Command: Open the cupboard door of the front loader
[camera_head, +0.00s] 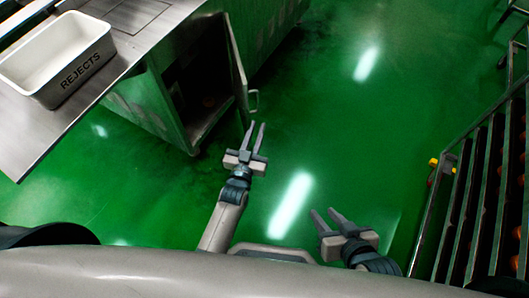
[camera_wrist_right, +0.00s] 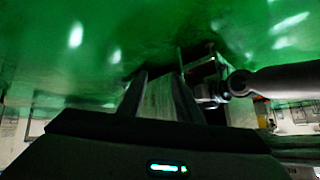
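The metal cupboard (camera_head: 165,105) of the machine stands at the upper left in the head view. Its door (camera_head: 237,65) is swung open at the right side of the dark opening (camera_head: 203,88), with a bar handle (camera_head: 254,101) on it. My left gripper (camera_head: 256,126) is just below the handle, its fingers apart with nothing visible between them. My right gripper (camera_head: 324,212) is lower right, away from the door, open and empty. Its fingers also show apart in the right wrist view (camera_wrist_right: 160,85). My left gripper is there too (camera_wrist_right: 208,92), partly unclear in the dark.
A metal worktop (camera_head: 130,45) with a white REJECTS bin (camera_head: 60,60) is at the upper left. A rack with dark shelves (camera_head: 485,190) stands on the right. The green floor (camera_head: 340,120) between them is clear.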

